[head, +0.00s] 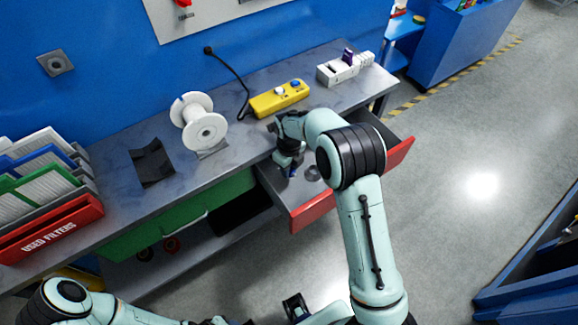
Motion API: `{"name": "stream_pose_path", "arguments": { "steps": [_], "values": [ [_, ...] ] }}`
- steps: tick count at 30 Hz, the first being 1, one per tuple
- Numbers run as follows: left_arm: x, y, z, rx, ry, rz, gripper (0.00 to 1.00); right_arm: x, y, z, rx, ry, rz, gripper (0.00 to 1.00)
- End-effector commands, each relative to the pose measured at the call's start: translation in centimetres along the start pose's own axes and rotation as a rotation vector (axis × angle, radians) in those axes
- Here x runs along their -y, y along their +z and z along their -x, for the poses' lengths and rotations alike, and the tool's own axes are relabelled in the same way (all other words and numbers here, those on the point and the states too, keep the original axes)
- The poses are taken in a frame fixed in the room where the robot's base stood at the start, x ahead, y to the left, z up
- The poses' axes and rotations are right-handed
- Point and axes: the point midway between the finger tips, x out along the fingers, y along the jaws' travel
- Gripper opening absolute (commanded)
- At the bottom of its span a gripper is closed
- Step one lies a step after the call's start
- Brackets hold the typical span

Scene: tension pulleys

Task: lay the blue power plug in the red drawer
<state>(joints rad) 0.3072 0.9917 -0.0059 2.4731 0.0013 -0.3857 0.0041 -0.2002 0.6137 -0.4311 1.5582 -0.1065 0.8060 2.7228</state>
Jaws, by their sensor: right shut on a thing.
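The red drawer (318,208) is pulled out from under the right part of the workbench, with its grey inside showing. My right gripper (289,164) reaches over the drawer's left inner part, pointing down. It is shut on the blue power plug (292,173), of which only a small dark blue part shows below the fingers. I cannot tell whether the plug touches the drawer floor. My left arm comes in along the bottom edge; a dark part near the bottom middle may be its gripper (295,307), with its jaws unclear.
A grey round piece (312,173) lies in the drawer. On the bench (225,165) are a yellow box (279,98) with a black cable, a white spool (205,128), a white strip (338,70) with a purple plug, a black holder (151,163) and filter racks. A green drawer (165,226) is at left.

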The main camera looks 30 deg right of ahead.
Motion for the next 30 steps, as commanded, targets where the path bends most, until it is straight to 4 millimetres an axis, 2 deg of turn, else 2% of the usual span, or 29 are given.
{"name": "stream_pose_path", "arguments": {
  "steps": [5,6,7,8,16,20,23,30],
  "values": [
    [0.1,0.0,-0.1,0.001,0.000,0.000,0.47,0.0,0.0,-0.2,0.000,0.000,0.001,0.00],
    [0.0,0.0,-0.1,0.001,0.000,0.000,0.47,0.0,0.0,-0.2,0.000,0.000,0.000,0.40],
    [0.0,0.0,-0.1,0.000,0.000,0.000,0.47,0.0,0.0,-0.2,0.000,0.000,0.000,0.50],
    [0.0,0.0,-0.1,0.001,0.000,0.000,0.47,0.0,0.0,-0.2,0.000,0.000,0.000,0.53],
    [0.0,0.0,-0.1,0.000,0.000,0.000,0.47,0.0,0.0,-0.2,0.000,0.000,0.000,0.53],
    [-0.2,-0.1,0.4,-0.002,0.001,-0.001,0.47,0.0,0.1,0.8,0.003,0.000,0.000,0.53],
    [-0.3,-0.2,0.6,-0.003,0.001,-0.001,0.47,0.0,0.1,2.4,0.004,-0.002,0.001,0.53],
    [-0.5,-0.3,1.1,-0.006,0.002,-0.002,0.47,0.0,0.1,7.9,0.006,-0.002,0.001,0.53]
  ]
}}
